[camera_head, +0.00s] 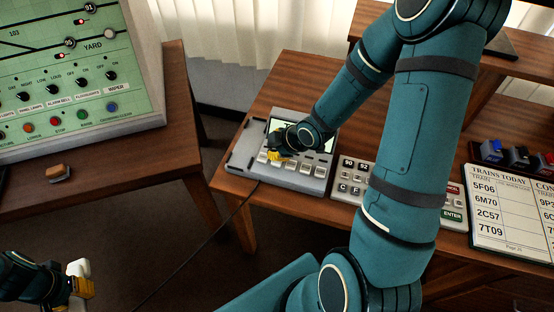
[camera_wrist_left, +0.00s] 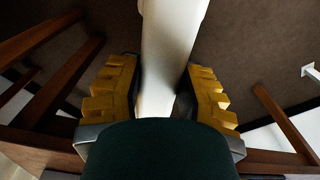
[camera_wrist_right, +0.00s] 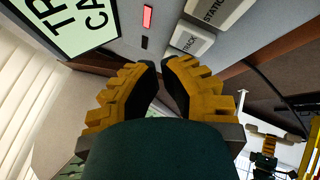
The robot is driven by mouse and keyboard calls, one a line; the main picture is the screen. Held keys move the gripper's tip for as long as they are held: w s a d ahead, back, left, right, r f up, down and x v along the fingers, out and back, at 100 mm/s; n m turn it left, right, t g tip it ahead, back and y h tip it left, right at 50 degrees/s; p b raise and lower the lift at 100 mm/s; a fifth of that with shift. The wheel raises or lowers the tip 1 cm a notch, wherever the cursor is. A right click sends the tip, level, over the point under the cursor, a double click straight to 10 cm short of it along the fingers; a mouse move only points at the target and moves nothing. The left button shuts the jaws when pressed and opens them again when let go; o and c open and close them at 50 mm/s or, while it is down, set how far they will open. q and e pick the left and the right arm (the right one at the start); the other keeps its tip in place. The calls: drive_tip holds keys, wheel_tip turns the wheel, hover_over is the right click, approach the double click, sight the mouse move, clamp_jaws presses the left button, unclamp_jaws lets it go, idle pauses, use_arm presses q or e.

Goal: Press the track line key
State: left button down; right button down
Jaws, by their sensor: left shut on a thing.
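The grey console (camera_head: 235,165) with a small lit screen (camera_head: 272,127) and a row of pale keys (camera_head: 305,169) sits on the wooden desk. My right gripper (camera_head: 279,155) is over the left part of that row, its fingertips drawn together with nothing seen between them. In the right wrist view a key marked STATION (camera_wrist_right: 217,10) and a second key with a partly readable label (camera_wrist_right: 191,39) lie just beyond the fingertips (camera_wrist_right: 160,68); contact cannot be told. My left gripper (camera_head: 80,284) is shut on a white handset-like thing (camera_wrist_left: 170,55), away from the desk.
A keypad with an ENTER key (camera_head: 453,215) and a TRAINS TODAY sheet (camera_head: 500,220) lie to the right. A green control panel (camera_head: 70,95) stands on the left desk. A dark cable (camera_head: 205,238) runs down from the console. My right arm covers part of the keypad.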

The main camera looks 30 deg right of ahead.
use_arm(q)
drive_tip(key=shift+f, duration=0.1)
use_arm(e)
drive_tip(key=shift+f, duration=0.1)
use_arm(q)
drive_tip(key=shift+f+b, duration=0.4)
drive_tip(key=shift+b, duration=0.1)
use_arm(e)
drive_tip(key=shift+f, duration=0.35)
use_arm(q)
drive_tip(key=shift+f, duration=0.1)
use_arm(e)
drive_tip(key=shift+f, duration=0.35)
drive_tip(key=shift+r, duration=0.1)
use_arm(q)
drive_tip(key=shift+r+p, duration=0.55)
drive_tip(key=shift+r, duration=0.1)
use_arm(e)
drive_tip(key=shift+r, duration=0.75)
